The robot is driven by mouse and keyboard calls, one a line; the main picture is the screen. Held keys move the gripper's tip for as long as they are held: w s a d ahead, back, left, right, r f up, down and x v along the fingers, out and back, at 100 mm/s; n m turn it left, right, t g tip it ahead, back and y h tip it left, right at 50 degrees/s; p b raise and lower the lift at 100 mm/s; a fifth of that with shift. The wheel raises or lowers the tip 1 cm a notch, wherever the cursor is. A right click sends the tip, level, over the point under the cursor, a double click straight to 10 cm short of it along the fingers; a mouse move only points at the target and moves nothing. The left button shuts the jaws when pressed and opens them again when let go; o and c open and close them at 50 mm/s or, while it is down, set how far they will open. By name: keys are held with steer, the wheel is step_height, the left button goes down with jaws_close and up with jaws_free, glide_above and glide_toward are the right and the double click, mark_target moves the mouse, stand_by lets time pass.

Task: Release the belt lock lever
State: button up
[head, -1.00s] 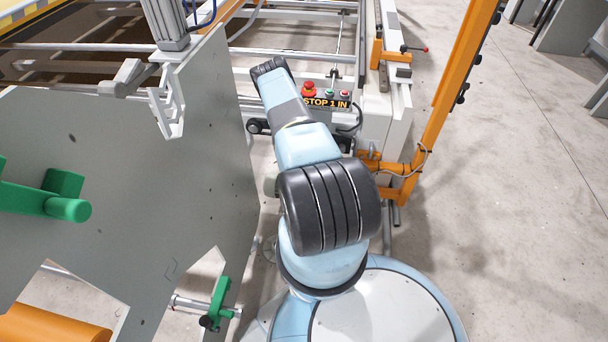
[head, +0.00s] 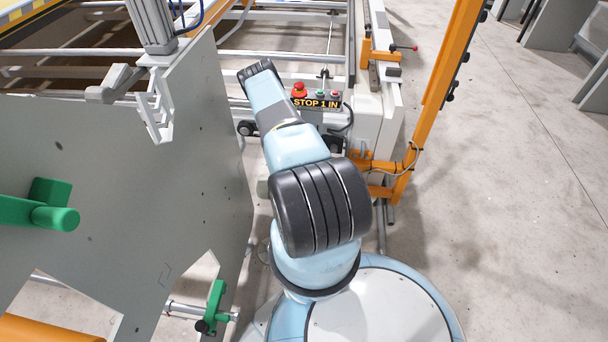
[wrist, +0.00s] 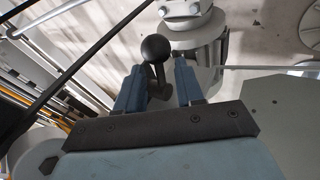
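A lever with a black ball knob (wrist: 156,48) and a short dark stem shows in the wrist view, at the mouth of my gripper. My gripper (wrist: 158,82) has its two blue fingers apart, one on each side of the stem. I see gaps beside the stem, so the fingers do not look closed on it. The knob stands near the fingertips. In the head view my own arm hides the gripper and this lever. No label shows that names it as the belt lock lever.
A grey plate (head: 110,170) with a green handle (head: 55,218) stands left of my arm. A smaller green lever (head: 215,307) is low beside it. A STOP panel (head: 316,103) with a red button lies beyond my arm. An orange post (head: 440,80) stands right; open floor lies beyond.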

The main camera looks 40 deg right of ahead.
steer(key=v, duration=1.3)
steer(key=shift+s+r, duration=0.2)
steer(key=shift+r, duration=0.05)
steer(key=shift+o, duration=0.4)
steer(key=shift+a, duration=0.15)
